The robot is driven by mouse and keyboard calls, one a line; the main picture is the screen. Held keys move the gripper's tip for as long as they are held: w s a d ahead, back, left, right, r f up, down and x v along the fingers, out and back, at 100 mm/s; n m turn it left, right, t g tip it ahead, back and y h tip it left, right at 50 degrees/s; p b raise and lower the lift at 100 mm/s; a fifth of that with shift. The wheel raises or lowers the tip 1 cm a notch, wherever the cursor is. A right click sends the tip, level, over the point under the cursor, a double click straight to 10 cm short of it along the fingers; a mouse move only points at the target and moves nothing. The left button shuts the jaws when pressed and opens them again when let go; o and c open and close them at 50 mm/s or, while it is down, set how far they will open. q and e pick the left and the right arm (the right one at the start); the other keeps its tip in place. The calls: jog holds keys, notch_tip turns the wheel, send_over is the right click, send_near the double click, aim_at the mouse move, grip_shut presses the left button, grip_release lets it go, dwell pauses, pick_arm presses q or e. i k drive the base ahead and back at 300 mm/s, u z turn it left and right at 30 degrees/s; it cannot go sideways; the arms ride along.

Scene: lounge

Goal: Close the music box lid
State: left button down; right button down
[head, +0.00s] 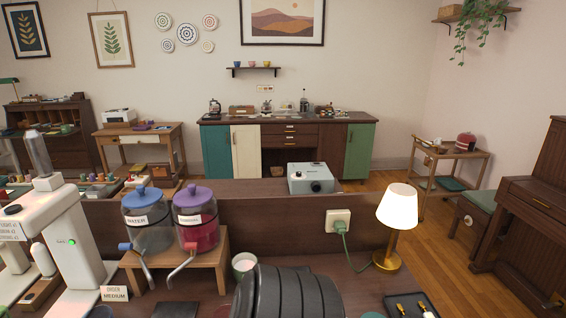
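I cannot make out a music box or its lid for certain in the head view. A small brown box (241,109) sits on the far counter, too small to tell what it is. A red rounded object (466,141) stands on the wooden trolley at the right, also not clear.
A near table with a raised back panel (270,222) holds a water jar (148,232), a purple-lidded jar (197,220), a lit lamp (397,207) and a large dark ribbed shape (290,293). A projector (312,178) sits behind. Wooden floor (385,185) is open beyond.

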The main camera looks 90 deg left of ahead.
aim_at(157, 172)
jog(key=i, duration=3.05)
jog(key=u, duration=3.05)
jog(key=i, duration=6.65)
jog(key=u, duration=0.45)
